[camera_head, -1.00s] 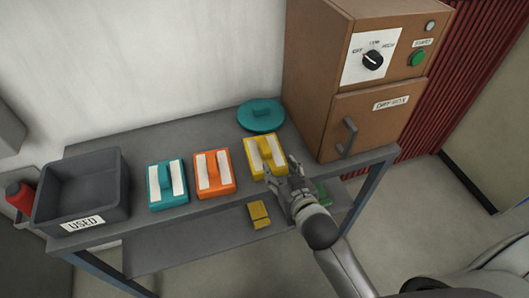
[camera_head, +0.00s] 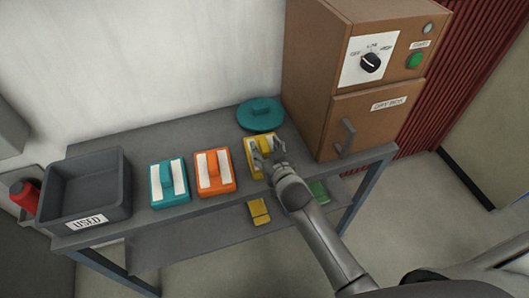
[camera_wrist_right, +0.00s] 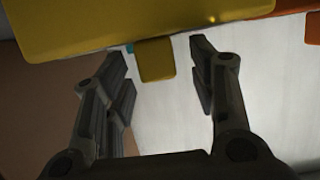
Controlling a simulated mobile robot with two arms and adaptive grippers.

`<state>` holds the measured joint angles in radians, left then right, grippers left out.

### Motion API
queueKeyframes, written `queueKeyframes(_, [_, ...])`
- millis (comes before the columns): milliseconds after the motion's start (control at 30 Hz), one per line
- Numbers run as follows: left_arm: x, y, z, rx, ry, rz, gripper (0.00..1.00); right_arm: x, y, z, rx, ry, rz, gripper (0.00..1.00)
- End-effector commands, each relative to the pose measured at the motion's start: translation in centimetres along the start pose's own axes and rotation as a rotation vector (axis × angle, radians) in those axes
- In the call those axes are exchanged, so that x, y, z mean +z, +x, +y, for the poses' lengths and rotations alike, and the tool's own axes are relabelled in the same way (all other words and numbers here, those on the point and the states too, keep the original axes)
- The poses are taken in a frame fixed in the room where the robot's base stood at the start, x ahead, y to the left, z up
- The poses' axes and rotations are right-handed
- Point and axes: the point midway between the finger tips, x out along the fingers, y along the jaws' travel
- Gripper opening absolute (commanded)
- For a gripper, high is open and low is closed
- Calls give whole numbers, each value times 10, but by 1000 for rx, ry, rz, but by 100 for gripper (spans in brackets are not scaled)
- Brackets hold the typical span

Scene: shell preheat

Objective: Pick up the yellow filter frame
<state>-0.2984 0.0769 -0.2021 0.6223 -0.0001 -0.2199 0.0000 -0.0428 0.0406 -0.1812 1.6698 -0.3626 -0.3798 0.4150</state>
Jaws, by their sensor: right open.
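The yellow filter frame (camera_head: 252,145) lies on the grey table, right of the orange one, with white strips beside a raised yellow grip. My right gripper (camera_head: 270,150) is over it, open, and hides part of it in the head view. In the right wrist view, the frame's yellow body (camera_wrist_right: 110,18) fills the top. A yellow block (camera_wrist_right: 155,60), which looks like its grip, shows between the two spread fingertips of my right gripper (camera_wrist_right: 160,52). I cannot tell whether the fingers touch it. My left gripper is not in view.
An orange frame (camera_head: 214,185) and a teal frame (camera_head: 156,195) lie to the left. A grey bin (camera_head: 123,205) marked USED stands at the left end. A teal round lid (camera_head: 261,114) lies behind. A brown dry box (camera_head: 335,105) stands at the right. Yellow and green blocks are lower down.

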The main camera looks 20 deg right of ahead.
Motion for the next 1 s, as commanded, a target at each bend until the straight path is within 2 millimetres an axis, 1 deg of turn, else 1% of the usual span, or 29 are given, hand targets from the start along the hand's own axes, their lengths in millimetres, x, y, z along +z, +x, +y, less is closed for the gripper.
queueKeyframes(100, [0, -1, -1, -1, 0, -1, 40, 0, 7, 0, 0, -1, 1, 53])
queueKeyframes(367, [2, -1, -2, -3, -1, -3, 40, 0, 8, 0, 0, -1, 0, 53])
queueKeyframes(767, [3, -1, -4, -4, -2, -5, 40, 0, 8, 0, 0, -1, 0, 2])
queueKeyframes(800, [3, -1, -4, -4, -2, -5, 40, 0, 8, 0, 0, -1, 0, 0])
queueKeyframes(1000, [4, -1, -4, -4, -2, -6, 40, -1, 8, 0, -1, -1, 3, 0])
